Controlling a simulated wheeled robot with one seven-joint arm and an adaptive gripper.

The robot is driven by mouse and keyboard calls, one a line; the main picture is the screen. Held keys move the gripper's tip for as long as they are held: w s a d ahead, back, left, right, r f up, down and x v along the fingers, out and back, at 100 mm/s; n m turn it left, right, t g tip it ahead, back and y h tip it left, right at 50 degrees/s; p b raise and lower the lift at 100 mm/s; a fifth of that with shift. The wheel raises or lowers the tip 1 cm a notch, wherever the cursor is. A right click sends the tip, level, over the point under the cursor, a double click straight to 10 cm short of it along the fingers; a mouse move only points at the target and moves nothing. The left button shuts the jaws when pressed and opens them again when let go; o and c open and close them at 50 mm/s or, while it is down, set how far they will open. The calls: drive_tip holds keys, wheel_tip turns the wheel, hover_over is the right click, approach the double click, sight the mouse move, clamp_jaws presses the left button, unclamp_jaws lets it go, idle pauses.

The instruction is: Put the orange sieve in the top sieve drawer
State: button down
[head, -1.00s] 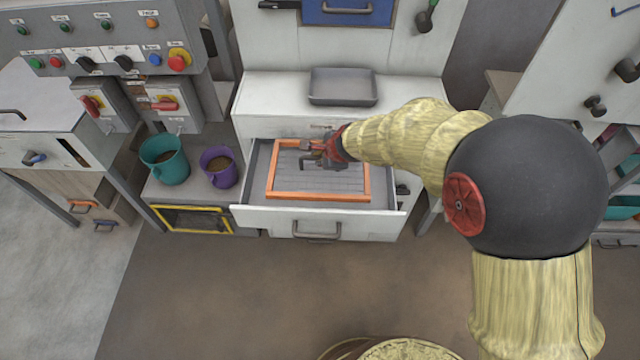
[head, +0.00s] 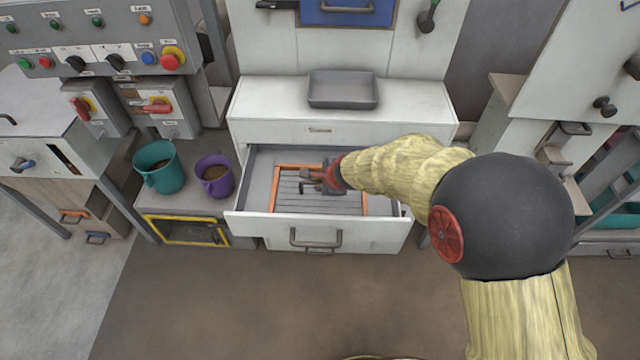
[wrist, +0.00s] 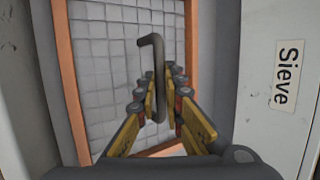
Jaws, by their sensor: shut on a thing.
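The orange sieve (head: 277,190), an orange frame around a grey mesh, lies inside the pulled-out drawer (head: 265,227) of the white cabinet. Its front edge is hidden behind the drawer front in the head view. My gripper (head: 310,185) is over the middle of the sieve. In the wrist view my gripper (wrist: 159,86) is shut on the sieve's grey bar handle (wrist: 153,50), with the orange frame (wrist: 67,75) and mesh below. Whether the sieve rests on the drawer floor cannot be told.
A grey tray (head: 342,88) stands on the cabinet top. A teal jug (head: 160,180) and a purple jug (head: 220,188) stand left of the drawer. A white panel in the wrist view carries a "Sieve" label (wrist: 287,75). The floor in front is clear.

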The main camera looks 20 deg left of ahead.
drive_tip(key=shift+f, duration=0.15)
drive_tip(key=c, duration=2)
unclamp_jaws()
drive_tip(key=shift+c, duration=0.2)
drive_tip(key=shift+o, duration=0.7)
drive_tip(key=shift+r, duration=0.4)
drive_tip(key=p+v, duration=0.5)
drive_tip(key=v, duration=0.6)
drive_tip(key=shift+s+d+r, duration=0.2)
